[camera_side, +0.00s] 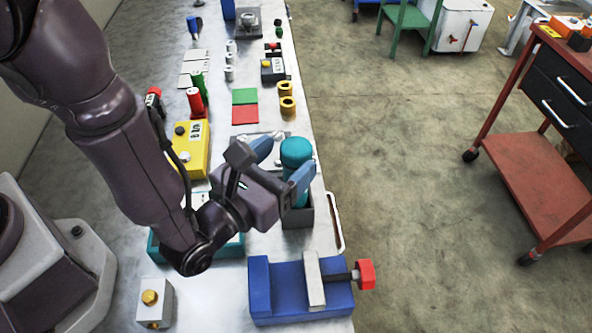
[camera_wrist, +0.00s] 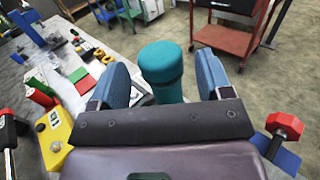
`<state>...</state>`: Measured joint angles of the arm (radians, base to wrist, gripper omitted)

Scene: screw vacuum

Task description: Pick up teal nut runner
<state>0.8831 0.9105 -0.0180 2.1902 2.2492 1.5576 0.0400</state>
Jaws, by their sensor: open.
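The teal nut runner (camera_side: 296,153) stands upright in a dark grey holder (camera_side: 298,216) near the right edge of the table. In the wrist view, the rounded teal top of the nut runner (camera_wrist: 162,66) shows between my two blue fingers. My gripper (camera_side: 284,166) is open, with one finger on each side of the nut runner. A gap shows between the nut runner and each finger in the wrist view (camera_wrist: 163,82). Whether either finger touches it lower down is hidden.
A blue vise (camera_side: 275,292) with a red knob (camera_side: 365,274) stands in front of the holder. A yellow box (camera_side: 190,148) lies to the left. Green and red plates (camera_side: 245,115) and yellow rings (camera_side: 287,104) lie behind. Open floor is to the right.

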